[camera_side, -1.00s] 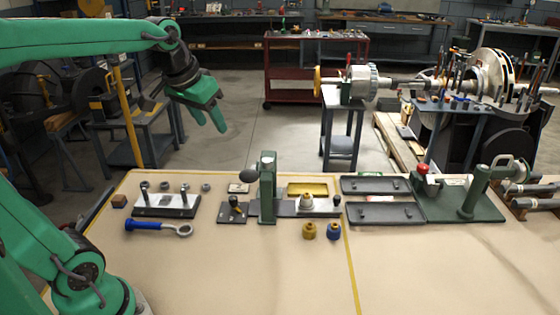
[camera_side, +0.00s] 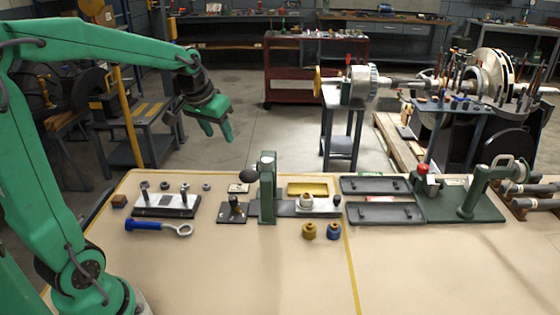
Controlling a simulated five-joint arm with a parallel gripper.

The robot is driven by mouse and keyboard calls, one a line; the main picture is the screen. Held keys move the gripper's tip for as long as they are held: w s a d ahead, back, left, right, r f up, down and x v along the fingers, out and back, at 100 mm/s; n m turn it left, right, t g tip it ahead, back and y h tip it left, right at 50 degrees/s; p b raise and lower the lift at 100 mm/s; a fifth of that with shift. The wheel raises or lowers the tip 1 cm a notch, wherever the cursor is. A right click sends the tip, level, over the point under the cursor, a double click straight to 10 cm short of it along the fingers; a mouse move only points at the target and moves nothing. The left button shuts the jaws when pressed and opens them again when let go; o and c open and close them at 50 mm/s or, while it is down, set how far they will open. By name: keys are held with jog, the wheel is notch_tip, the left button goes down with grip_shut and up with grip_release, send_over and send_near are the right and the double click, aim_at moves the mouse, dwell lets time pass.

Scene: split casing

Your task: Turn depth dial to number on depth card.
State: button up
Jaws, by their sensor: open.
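My gripper (camera_side: 217,134) is open and empty, fingers pointing down, high above the back edge of the bench and well apart from everything on it. A green press column (camera_side: 267,205) with a black ball knob stands below it to the right. A small black plate with a dark knob (camera_side: 233,210) sits left of the column; it may be the depth dial, but I cannot tell for sure.
A metal block with studs (camera_side: 166,206) and a blue-handled ring wrench (camera_side: 150,225) lie left. A yellow bushing (camera_side: 309,231) and a blue one (camera_side: 334,231) stand in front. Dark casing trays (camera_side: 385,214) and a green fixture (camera_side: 485,205) are right. The bench front is clear.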

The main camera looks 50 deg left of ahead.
send_near(233, 197)
jog(key=shift+w+f, duration=0.2)
jog(key=shift+f, duration=0.3)
jog(key=shift+f, duration=0.1)
jog(key=shift+x, duration=3.8)
jog(key=shift+c, duration=0.5)
